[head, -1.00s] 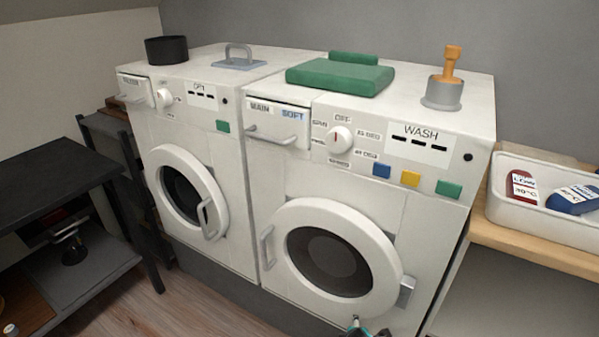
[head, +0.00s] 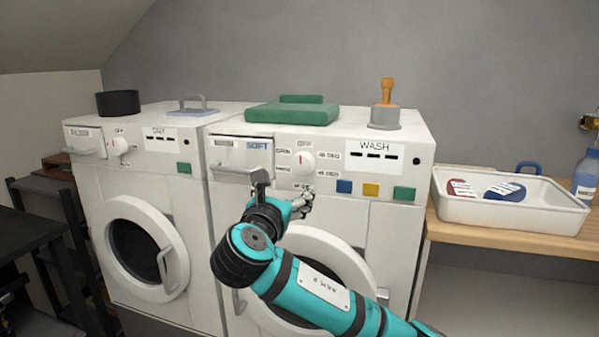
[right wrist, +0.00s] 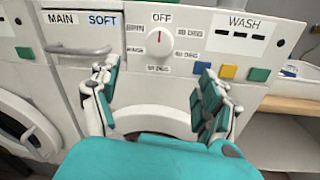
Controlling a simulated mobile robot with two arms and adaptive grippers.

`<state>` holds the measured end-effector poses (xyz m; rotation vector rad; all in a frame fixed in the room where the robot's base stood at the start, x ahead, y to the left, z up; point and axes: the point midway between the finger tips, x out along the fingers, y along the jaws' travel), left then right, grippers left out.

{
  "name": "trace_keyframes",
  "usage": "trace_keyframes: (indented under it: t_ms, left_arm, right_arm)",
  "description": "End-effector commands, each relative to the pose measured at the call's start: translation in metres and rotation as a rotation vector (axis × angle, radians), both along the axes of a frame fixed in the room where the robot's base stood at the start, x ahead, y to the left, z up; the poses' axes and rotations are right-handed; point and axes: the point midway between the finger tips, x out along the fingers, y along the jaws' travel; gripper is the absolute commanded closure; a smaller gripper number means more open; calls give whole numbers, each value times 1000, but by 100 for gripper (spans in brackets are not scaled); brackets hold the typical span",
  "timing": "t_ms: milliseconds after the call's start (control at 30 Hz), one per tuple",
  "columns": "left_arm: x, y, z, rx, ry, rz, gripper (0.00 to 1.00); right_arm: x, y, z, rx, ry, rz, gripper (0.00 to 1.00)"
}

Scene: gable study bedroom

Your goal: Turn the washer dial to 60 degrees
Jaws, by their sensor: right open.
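The washer dial (head: 303,163) is a round white knob on the panel of the right-hand machine, marked WASH. In the right wrist view the dial (right wrist: 159,43) has a red mark pointing up at the OFF label (right wrist: 162,17). Small labels ring it; the one below (right wrist: 158,68) seems to end in DEG, its number unclear. My right gripper (head: 301,203) is just below the dial in the head view. In the right wrist view my right gripper (right wrist: 156,78) is open and empty, fingers spread below and either side of the dial, not touching it. My left gripper is out of view.
A drawer handle (head: 238,175) lies left of the dial. Blue (head: 344,187), yellow (head: 371,190) and green (head: 404,194) buttons lie to its right. The dryer (head: 140,200) stands at left. A white tray (head: 510,212) sits on the right-hand shelf.

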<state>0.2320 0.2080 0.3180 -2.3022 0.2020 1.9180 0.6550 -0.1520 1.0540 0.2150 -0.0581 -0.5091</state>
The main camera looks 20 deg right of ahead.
Motion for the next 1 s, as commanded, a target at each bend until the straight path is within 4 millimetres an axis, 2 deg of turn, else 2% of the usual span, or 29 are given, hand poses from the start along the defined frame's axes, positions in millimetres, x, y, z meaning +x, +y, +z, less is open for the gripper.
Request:
trace_keyframes:
  t_ms: [400,600,800,1000]
  left_arm:
    - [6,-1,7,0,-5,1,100]
    - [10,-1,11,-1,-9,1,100]
    - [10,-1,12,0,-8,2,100]
    - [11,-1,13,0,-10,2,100]
  right_arm:
    - [80,-46,0,3,1,-3,21]
    - [113,-64,-1,3,2,-1,21]
    - [131,-74,-1,3,2,1,21]
    - [135,-76,-1,4,1,2,21]
